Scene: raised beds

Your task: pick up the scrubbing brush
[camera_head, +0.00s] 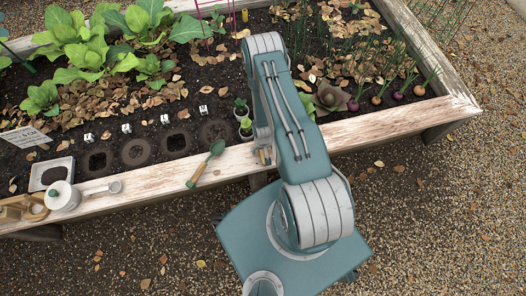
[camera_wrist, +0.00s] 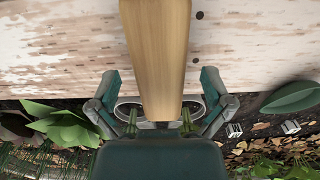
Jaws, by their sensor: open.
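A pale wooden piece, which looks like the scrubbing brush (camera_wrist: 157,45), fills the upper middle of the wrist view. It tapers down between the two fingers of my gripper (camera_wrist: 159,96). The fingers are open, one on each side, with a visible gap to the wood. No bristles can be made out. In the head view a small bit of brown wood (camera_head: 264,157) shows on the bed's front board beside my arm. My arm hides most of that spot and the gripper there.
The weathered bed board (camera_head: 395,123) runs along the front. A green trowel (camera_head: 205,165) lies on it to the left, with a white can (camera_head: 63,196) farther left. Two small seedling pots (camera_head: 246,128) stand close to my arm. Onions (camera_head: 398,96) grow at right.

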